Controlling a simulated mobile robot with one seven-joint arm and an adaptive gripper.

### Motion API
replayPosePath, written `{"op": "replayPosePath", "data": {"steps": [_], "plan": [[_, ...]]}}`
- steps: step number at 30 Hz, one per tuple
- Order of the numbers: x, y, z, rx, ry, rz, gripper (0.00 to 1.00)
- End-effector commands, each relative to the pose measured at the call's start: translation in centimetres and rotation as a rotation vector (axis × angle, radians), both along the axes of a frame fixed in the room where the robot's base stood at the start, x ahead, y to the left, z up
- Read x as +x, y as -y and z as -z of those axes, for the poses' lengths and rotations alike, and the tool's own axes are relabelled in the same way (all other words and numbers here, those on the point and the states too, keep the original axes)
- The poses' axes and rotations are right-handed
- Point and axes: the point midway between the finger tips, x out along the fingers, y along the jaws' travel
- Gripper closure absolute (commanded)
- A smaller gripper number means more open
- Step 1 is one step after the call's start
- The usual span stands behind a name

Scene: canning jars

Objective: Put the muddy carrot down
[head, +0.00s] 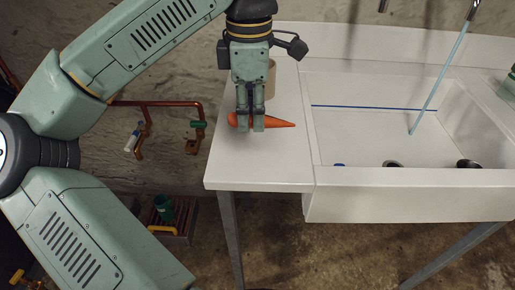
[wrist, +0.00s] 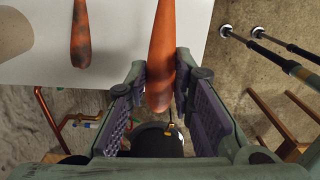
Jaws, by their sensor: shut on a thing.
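My gripper (head: 251,128) is shut on an orange carrot (head: 281,124) over the white counter left of the sink. The carrot lies crosswise between the fingers, its thick end left and its tip right. In the wrist view this carrot (wrist: 161,50) looks mostly plain orange, its thick end reaching past the counter edge. I cannot tell whether it touches the counter. A second carrot (wrist: 80,35), with dark muddy patches, lies on the counter at the upper left of the wrist view. I cannot make it out separately in the head view.
A beige cylindrical container (head: 270,78) stands behind my gripper; it also shows in the wrist view (wrist: 14,32). The white sink basin (head: 405,197) is to the right. The counter (head: 258,170) is bare in front of my gripper, down to its front and left edges.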

Motion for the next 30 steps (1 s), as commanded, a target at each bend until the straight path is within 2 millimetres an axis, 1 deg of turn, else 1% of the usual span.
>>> {"op": "replayPosePath", "data": {"steps": [1, 3, 11, 15, 18, 26, 30], "plan": [[-0.1, 0.1, 1.0, -0.003, -0.003, 0.005, 0.94], [0.0, 0.0, 2.0, -0.002, -0.003, 0.002, 0.94], [0.0, 0.0, 4.3, -0.001, -0.001, 0.000, 0.94], [-0.1, 0.0, 6.6, -0.002, -0.003, 0.002, 0.94], [0.0, 0.0, 7.7, -0.002, 0.000, 0.001, 0.94], [0.0, 0.0, 7.9, -0.001, 0.001, 0.001, 0.94], [0.0, 0.0, 8.4, -0.001, 0.001, 0.001, 0.94]]}}
